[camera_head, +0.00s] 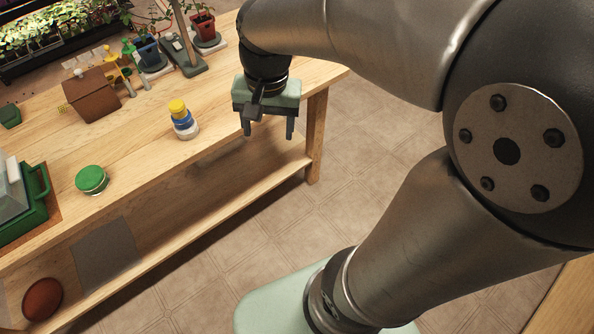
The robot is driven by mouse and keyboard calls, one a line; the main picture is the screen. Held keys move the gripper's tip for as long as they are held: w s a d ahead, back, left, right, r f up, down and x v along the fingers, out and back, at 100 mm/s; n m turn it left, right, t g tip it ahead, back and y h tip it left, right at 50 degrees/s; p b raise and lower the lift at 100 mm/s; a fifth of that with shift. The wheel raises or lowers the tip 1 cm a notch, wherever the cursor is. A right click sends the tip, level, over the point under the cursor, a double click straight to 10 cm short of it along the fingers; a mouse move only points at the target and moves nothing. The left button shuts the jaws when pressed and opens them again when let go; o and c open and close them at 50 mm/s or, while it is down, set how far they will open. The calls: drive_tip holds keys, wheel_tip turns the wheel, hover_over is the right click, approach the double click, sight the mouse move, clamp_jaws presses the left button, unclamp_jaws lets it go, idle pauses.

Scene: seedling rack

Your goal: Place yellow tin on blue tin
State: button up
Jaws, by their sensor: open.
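The yellow tin (177,107) sits on top of the blue tin (183,120), and the blue tin rests on a white tin (187,131). The small stack stands upright near the front edge of the wooden bench. My gripper (268,130) is open and empty, pointing down to the right of the stack and apart from it. It hangs near the bench's front edge.
A green-lidded jar (92,180) stands left of the stack on the bench (140,155). A brown house-shaped box (92,94) is behind it. Potted plants (203,25) stand at the back. A green crate (28,212) is at far left.

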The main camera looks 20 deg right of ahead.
drive_tip(key=s+d+f+n, duration=0.1)
drive_tip(key=s+f+n, duration=0.3)
drive_tip(key=s, duration=0.6)
drive_tip(key=shift+d+f+n+h, duration=0.2)
drive_tip(key=shift+d+n+h, duration=0.1)
drive_tip(key=shift+n, duration=0.6)
